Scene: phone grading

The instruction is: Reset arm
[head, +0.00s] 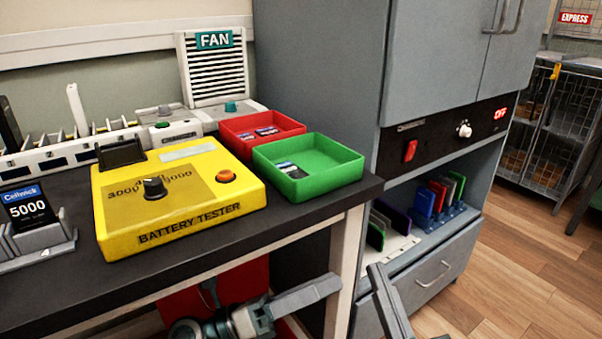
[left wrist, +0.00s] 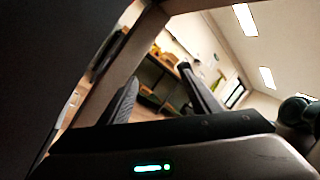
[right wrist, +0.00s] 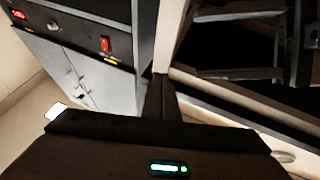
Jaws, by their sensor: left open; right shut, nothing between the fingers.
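My left gripper (left wrist: 158,72) shows in the left wrist view with its two dark fingers apart and nothing between them. It is tilted, with the room's ceiling lights to the right. My right gripper (right wrist: 160,90) shows in the right wrist view with its fingers together and empty, in front of the grey cabinet and a dark frame.
The dark table (head: 290,218) holds a yellow battery tester (head: 180,215), a green tray (head: 325,182) with a phone or battery in it, a red tray (head: 290,125) and a fan box (head: 215,70). A grey cabinet (head: 320,60) stands right. Wooden floor (head: 530,270) is clear.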

